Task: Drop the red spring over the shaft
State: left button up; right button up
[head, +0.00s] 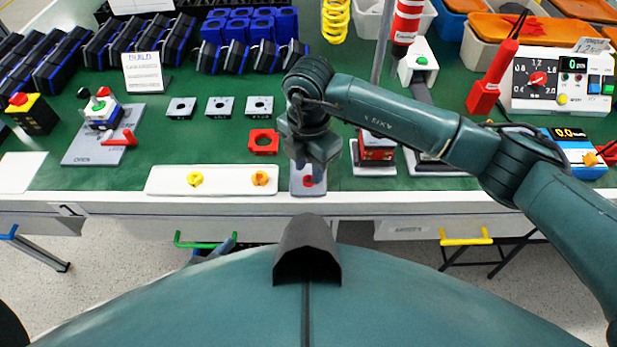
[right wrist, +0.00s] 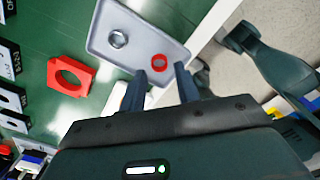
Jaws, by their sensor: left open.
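The red spring (right wrist: 158,63) shows as a small red ring on a grey tray (right wrist: 97,45) in the right wrist view. In the head view its red top (head: 308,181) shows just below my right gripper (head: 312,155). My right gripper's fingers (right wrist: 160,76) are apart with nothing between them; the spring lies just beyond the tips. A partly assembled switch (head: 102,112) sits in a fixture with a red lever at the left; I cannot make out the shaft there. My left gripper (head: 214,250) is low at the table's front edge, mostly hidden by my body.
A steel nut (right wrist: 117,39) lies on the grey tray. A red square part (head: 263,143) and several grey plates (head: 220,107) lie behind. Drawer handles (head: 466,240) project below the table edge.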

jog(key=shift+f, duration=1.3)
jog(key=shift+c, duration=0.5)
grip_shut()
jog(key=shift+r, duration=0.1)
